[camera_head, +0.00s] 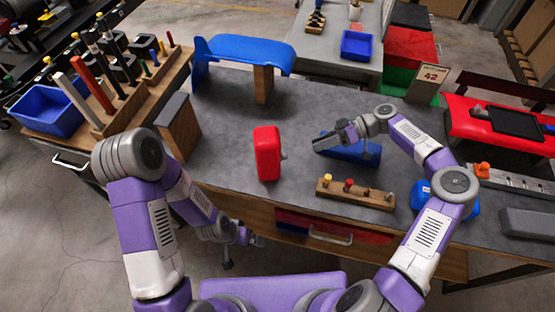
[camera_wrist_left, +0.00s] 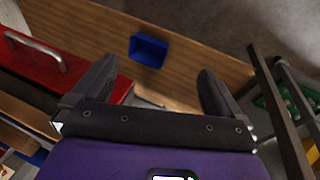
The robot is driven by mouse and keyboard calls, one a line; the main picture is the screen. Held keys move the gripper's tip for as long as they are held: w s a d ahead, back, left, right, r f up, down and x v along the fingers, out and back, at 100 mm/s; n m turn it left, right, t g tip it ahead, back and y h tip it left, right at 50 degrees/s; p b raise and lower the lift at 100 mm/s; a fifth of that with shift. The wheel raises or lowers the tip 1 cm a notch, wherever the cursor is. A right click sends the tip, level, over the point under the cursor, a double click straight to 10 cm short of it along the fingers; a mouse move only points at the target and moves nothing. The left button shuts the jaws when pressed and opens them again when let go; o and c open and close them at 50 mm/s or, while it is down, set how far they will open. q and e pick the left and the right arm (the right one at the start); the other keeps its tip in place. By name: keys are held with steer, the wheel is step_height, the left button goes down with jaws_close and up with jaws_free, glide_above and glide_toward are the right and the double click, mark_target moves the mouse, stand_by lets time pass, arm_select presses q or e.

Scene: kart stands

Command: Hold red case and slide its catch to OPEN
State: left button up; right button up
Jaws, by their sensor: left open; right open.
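The red case (camera_head: 267,153) stands upright on the grey workbench. A small grey piece, perhaps the catch, sticks out from its right side; any OPEN marking is too small to read. My right gripper (camera_head: 325,142) is open, to the right of the case and apart from it, above or beside a blue block-like object (camera_head: 352,152). My left gripper (camera_head: 252,240) is low, in front of the bench edge and well below the case. In the left wrist view its fingers (camera_wrist_left: 157,72) are spread with nothing between them, and the case is not seen.
A wooden strip with coloured knobs (camera_head: 355,193) lies near the bench's front edge. A blue curved stand (camera_head: 238,50) is behind, a grey-topped wooden block (camera_head: 178,128) left. A red drawer front (camera_wrist_left: 50,70) is close to my left gripper. Bench around the case is clear.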

arm_select(q)
steer(key=w+d+r+m+t+h, duration=0.2)
steer(key=w+d+r+m+t, duration=0.3)
steer(key=d+r, duration=0.55)
steer(key=w+d+r+m+t+h, duration=0.15)
steer(key=d+r+m+t, duration=0.25)
steer(key=d+r+m, duration=0.55)
steer(key=n+t+y, duration=0.8)
steer(key=n, duration=0.9)
glide_toward(267, 144)
steer(key=shift+h, duration=0.25)
steer(key=w+f, duration=0.2)
steer(key=w, duration=0.1)
steer(key=w+f, duration=0.1)
steer(key=shift+w+d+f, duration=0.2)
steer(key=shift+w+d, duration=0.05)
steer(key=shift+d, duration=0.15)
steer(key=shift+w+a+r+n, duration=0.1)
steer(key=shift+a+n, duration=0.2)
steer(key=shift+n, duration=0.05)
steer(key=shift+w+a+y, duration=0.15)
steer(key=shift+w+y, duration=0.1)
steer(key=shift+y, duration=0.25)
steer(key=w, duration=0.7)
steer(key=shift+a, duration=0.2)
